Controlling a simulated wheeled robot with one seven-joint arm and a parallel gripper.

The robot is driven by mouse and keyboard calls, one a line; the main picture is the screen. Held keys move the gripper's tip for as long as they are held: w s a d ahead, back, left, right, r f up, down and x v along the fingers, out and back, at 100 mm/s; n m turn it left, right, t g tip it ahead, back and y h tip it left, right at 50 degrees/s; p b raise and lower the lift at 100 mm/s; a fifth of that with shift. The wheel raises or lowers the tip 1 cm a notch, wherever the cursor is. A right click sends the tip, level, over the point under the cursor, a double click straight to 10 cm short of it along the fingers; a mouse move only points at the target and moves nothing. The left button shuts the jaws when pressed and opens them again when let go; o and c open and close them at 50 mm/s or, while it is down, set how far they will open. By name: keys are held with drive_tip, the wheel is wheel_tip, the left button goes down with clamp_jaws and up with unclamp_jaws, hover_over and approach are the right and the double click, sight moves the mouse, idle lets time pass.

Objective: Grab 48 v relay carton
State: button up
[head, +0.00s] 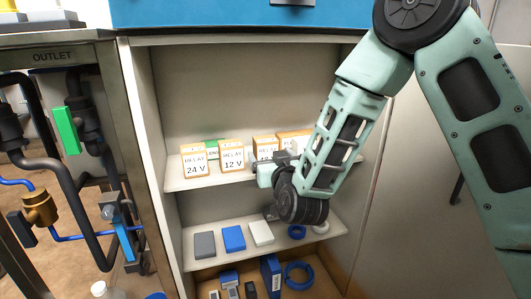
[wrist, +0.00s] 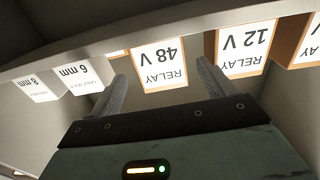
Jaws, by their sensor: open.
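The 48 V relay carton (wrist: 160,65) has a white label with an orange-brown edge. In the wrist view it appears upside down, between and beyond the two fingertips of my gripper (wrist: 163,75). The gripper is open and empty. In the head view my gripper (head: 266,166) is in front of the upper shelf, right of the 12 V carton (head: 232,158). The carton behind it (head: 265,146), in the 48 V carton's place in the row, is partly hidden by my gripper, and its label is not readable there.
The 12 V carton (wrist: 243,48) stands close beside the 48 V one; the 24 V carton (head: 194,162) is farther left. The 6 mm carton (wrist: 84,76) and 8 mm carton (wrist: 36,87) are on the other side. The lower shelf (head: 265,256) holds small boxes and rings.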

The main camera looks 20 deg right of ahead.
sight(268, 152)
drive_tip(key=w, duration=0.5)
drive_tip(key=c, duration=1.1)
